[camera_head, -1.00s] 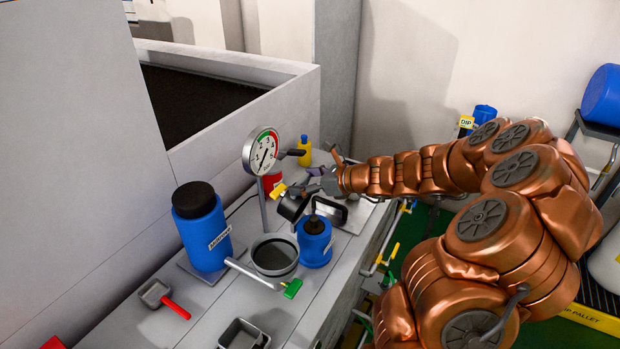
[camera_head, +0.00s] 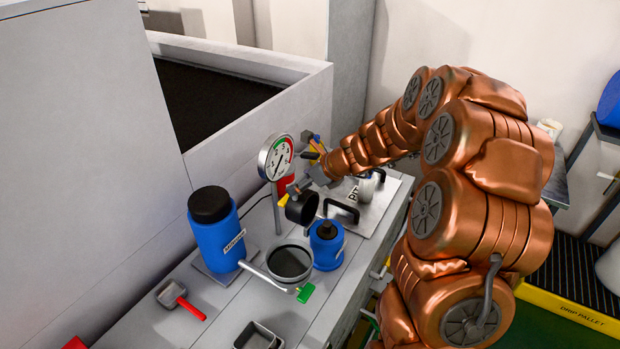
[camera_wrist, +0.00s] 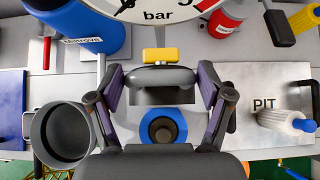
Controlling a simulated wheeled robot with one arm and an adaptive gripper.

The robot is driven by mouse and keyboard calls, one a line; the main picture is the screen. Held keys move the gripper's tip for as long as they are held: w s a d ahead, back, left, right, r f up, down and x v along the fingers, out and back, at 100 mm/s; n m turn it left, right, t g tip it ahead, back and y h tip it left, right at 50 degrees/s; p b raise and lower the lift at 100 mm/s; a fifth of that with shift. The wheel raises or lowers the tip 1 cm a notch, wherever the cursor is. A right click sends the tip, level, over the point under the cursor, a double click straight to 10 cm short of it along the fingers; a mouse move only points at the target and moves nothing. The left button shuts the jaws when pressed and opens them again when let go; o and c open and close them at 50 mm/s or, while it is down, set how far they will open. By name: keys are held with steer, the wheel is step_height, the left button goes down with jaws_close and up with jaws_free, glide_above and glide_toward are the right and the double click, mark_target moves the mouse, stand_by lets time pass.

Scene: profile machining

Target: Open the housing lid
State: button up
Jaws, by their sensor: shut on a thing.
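A dark round lid-like piece (camera_head: 302,208) is tilted on edge behind the blue pot, with a yellow piece at its far side. I take it as the housing lid. In the wrist view this grey piece (camera_wrist: 163,78) lies between my fingers, with a yellow block (camera_wrist: 160,54) beyond it. My gripper (camera_head: 312,185) is shut on it; the exact contact is hard to see. An open grey round cup (camera_head: 290,262), perhaps the housing, stands in front, its top uncovered. It also shows at the left of the wrist view (camera_wrist: 62,133).
A blue pot (camera_head: 327,246) stands beside the cup, close below my gripper. A pressure gauge (camera_head: 276,157) rises just left of it. A large blue bottle (camera_head: 216,230) is further left. A PIT plate with black handles (camera_head: 374,222) lies right. The front bench has some free room.

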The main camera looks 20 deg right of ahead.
steer(key=shift+w+a+f, duration=0.1)
steer(key=shift+w+a, duration=0.05)
stand_by(0.5)
steer(key=o, duration=1.5)
steer(key=v, duration=1.2)
steer(key=shift+w, duration=0.1)
steer(key=shift+a, duration=0.1)
steer(key=s+a+f+n+g, duration=0.1)
steer(key=s+a+n+g, duration=0.4)
steer(key=s+a+n, duration=0.85)
steer(key=s+f+n+g+h, duration=0.1)
steer(key=s+n, duration=0.4)
steer(key=s, duration=0.2)
steer(key=s+d+f+n+g+h+b, duration=0.1)
steer(key=s+n+g+h, duration=0.1)
steer(key=s+n, duration=0.3)
steer(key=s+f+n+g+h, duration=0.1)
steer(key=s+n+h, duration=0.1)
steer(key=s+n, duration=0.3)
steer(key=shift+s+d+b, duration=0.15)
steer(key=shift+s+b, duration=0.05)
steer(key=shift+s, duration=0.75)
steer(key=shift+s+d+b, duration=0.1)
steer(key=shift+s+b, duration=0.05)
steer(key=shift+s, duration=0.8)
